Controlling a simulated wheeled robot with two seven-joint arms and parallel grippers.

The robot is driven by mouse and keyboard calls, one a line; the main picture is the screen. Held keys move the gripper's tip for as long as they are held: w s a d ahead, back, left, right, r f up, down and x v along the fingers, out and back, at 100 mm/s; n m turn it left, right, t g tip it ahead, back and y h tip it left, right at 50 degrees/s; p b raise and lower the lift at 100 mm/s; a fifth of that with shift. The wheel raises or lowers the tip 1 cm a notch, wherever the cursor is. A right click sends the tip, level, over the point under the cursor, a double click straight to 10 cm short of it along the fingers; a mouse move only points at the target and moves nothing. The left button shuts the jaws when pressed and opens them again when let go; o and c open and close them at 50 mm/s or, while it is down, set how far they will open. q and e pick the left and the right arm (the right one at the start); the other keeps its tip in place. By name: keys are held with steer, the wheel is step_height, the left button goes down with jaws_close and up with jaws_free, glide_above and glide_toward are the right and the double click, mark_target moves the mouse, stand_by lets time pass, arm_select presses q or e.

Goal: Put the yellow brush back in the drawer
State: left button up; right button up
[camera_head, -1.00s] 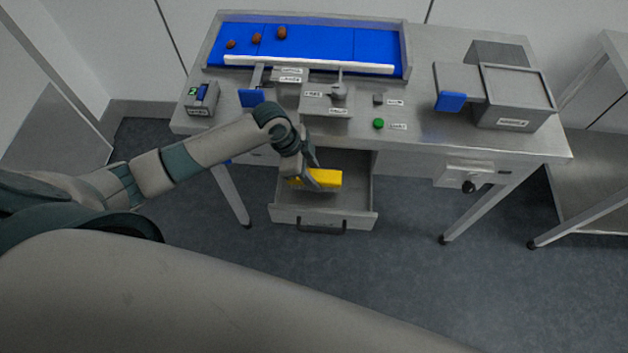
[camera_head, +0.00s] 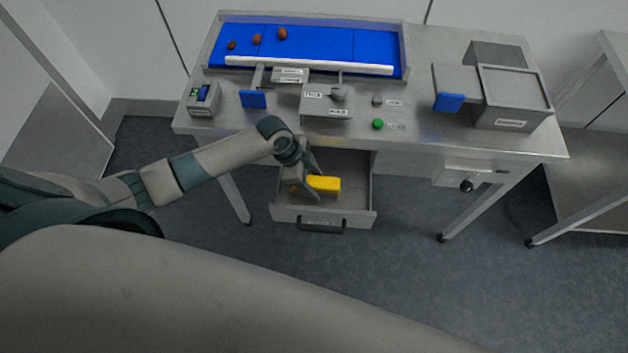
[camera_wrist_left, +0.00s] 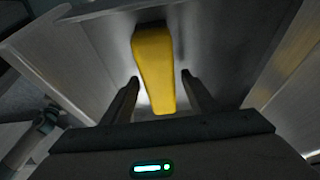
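The yellow brush (camera_head: 325,184) lies inside the open drawer (camera_head: 350,219) under the table. In the left wrist view the brush (camera_wrist_left: 154,65) shows as a yellow block, its near end between the two fingers with a gap on each side. My left gripper (camera_head: 312,186) is in the drawer at the brush's left end. In the left wrist view the left gripper (camera_wrist_left: 160,92) is open, fingers apart from the brush. The brush's underside is hidden. My right gripper is not in view.
The table (camera_head: 420,130) above the drawer carries a blue sorting bed (camera_head: 330,42) with several brown dates, a grey box (camera_head: 515,95) at right, and a green button (camera_head: 378,124). The drawer front has a dark handle (camera_head: 321,227). Floor in front is clear.

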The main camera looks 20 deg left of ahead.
arm_select(q)
steer(key=shift+r, duration=0.15)
steer(key=shift+r, duration=0.1)
steer(key=b+v, duration=0.2)
steer(key=v, duration=0.8)
steer(key=shift+a+r+b, duration=0.2)
steer(key=shift+b, duration=0.1)
steer(key=shift+s+a+r, duration=0.15)
steer(key=shift+r, duration=0.45)
